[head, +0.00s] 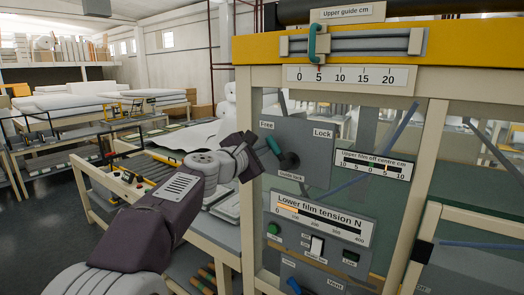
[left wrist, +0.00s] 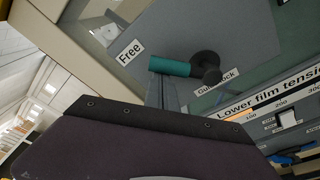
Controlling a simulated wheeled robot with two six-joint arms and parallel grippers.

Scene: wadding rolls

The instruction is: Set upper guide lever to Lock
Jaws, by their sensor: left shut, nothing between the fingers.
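The guide lock lever (head: 273,146) has a teal grip on a dark round pivot, on a grey panel (head: 310,172) of the machine frame. Its grip points up and left, toward the "Free" label (head: 267,125) and away from the "Lock" label (head: 322,132). In the left wrist view, the teal grip (left wrist: 170,66) lies across my fingertips, left of the pivot. My left gripper (head: 262,150) is shut and empty, at the left side of the lever. Its fingertips (left wrist: 160,88) are close to the grip; I cannot tell if they touch. My right gripper is out of view.
Above is the "Upper guide cm" scale (head: 347,77) with a teal handle (head: 317,43) near 5. Below the lever is the "Lower film tension N" panel (head: 318,225) with buttons and switches. A frame post (head: 419,180) stands at the right. A workbench and racks stand at the left.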

